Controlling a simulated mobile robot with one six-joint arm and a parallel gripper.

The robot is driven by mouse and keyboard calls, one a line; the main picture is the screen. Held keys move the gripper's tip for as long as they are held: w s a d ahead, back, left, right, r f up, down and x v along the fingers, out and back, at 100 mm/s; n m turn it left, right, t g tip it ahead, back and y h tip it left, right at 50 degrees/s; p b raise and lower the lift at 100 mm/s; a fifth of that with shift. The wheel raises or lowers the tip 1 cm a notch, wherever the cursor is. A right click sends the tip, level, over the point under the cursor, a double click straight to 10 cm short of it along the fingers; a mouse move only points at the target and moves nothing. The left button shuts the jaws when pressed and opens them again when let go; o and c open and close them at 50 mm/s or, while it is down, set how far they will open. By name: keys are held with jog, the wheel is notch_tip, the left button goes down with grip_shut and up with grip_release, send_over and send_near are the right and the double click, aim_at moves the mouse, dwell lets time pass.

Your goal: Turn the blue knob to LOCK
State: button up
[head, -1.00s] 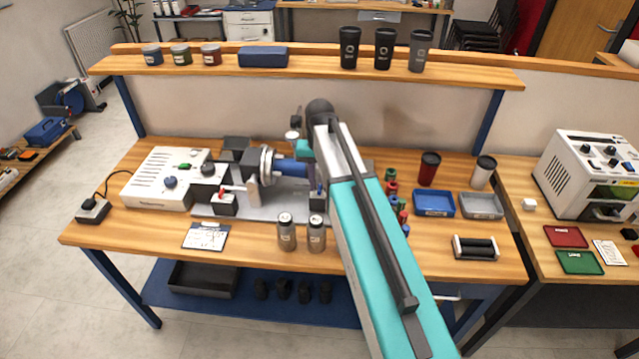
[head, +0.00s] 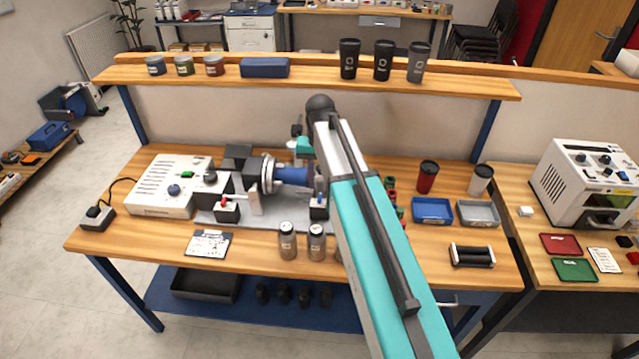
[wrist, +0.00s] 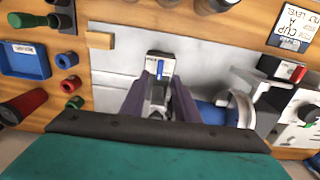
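The blue knob (wrist: 161,63) is a small upright blue handle on a grey block with a white label; lettering is too small to read. In the head view, the knob (head: 319,189) stands at the right end of the metal base plate, just left of my arm. My gripper (wrist: 161,83) shows in the wrist view as two dark purple fingers, spread apart with a gap between them. The fingers point toward the knob's block, with the knob just beyond their tips in the picture. No contact with the knob is visible. In the head view my arm hides most of the gripper.
A block with a red knob (head: 224,203) stands left on the plate. A blue cylinder in a chuck (head: 290,175) lies close beside the blue knob. A blue tray (head: 432,210) and several small cylinders are to the right.

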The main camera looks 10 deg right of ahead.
notch_tip(320, 180, up, 9)
jog(key=p, duration=0.5)
dwell(0.4)
notch_tip(320, 180, up, 7)
send_over(320, 196)
jog(key=shift+s+p, duration=0.1)
jog(key=shift+p, duration=0.35)
dwell(0.5)
jog(key=shift+f, duration=0.1)
dwell(0.3)
